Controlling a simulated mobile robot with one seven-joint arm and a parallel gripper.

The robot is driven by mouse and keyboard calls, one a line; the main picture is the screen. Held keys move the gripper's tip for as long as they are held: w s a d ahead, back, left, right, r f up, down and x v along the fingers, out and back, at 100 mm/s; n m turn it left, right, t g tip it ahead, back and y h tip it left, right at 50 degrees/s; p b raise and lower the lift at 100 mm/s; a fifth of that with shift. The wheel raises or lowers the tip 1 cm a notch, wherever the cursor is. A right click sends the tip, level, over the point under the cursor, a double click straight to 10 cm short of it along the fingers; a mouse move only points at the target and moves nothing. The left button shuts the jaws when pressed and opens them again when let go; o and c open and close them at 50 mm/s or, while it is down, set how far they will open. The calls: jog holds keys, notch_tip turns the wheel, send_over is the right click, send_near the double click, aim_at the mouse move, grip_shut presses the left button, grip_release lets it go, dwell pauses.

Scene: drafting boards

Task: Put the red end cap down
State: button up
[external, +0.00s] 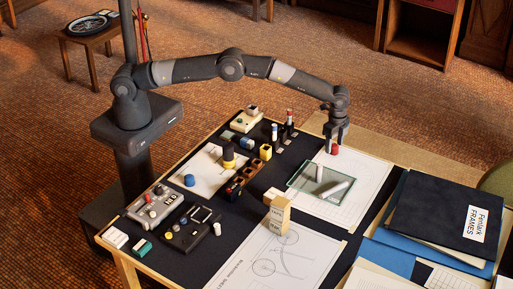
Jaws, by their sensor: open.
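The red end cap (335,150) stands on the white drawing sheet at the right back of the dark table. It is just below and between the fingertips of my gripper (335,146). The gripper points down and its jaws are open. Whether a finger still touches the cap is too small to tell.
A glass plate (308,182) with white cylinders lies in front of the cap. Small holders with upright pieces (289,125) stand to its left, near a yellow block (265,152). A wooden block (279,213) stands mid-table. Dark folders (440,215) lie at right.

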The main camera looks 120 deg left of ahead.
aim_at(336, 145)
notch_tip(336, 145, up, 11)
jog(key=s+d+r+t, duration=0.1)
jog(key=s+d+r, duration=0.1)
jog(key=d+r, duration=0.45)
jog(key=s+d+r, duration=0.2)
jog(key=d+r, duration=0.2)
jog(key=r, duration=0.6)
jog(key=s+d+r+n+t, duration=0.1)
jog(key=s+d+r+t, duration=0.1)
jog(key=s+d+r, duration=1.05)
jog(key=s+d+n+t, duration=0.1)
jog(key=s+d, duration=0.2)
jog(key=s, duration=0.6)
jog(key=s+d, duration=0.4)
jog(key=s, duration=0.6)
jog(key=s+d+f, duration=0.1)
jog(key=s+f, duration=0.2)
jog(key=s, duration=0.3)
jog(key=s+d+f+t, duration=0.1)
jog(key=s+d+f, duration=0.1)
jog(key=s, duration=0.5)
jog(key=shift+s+f+n+t, duration=0.3)
jog(key=shift+f+n, duration=0.1)
jog(key=shift+f, duration=0.4)
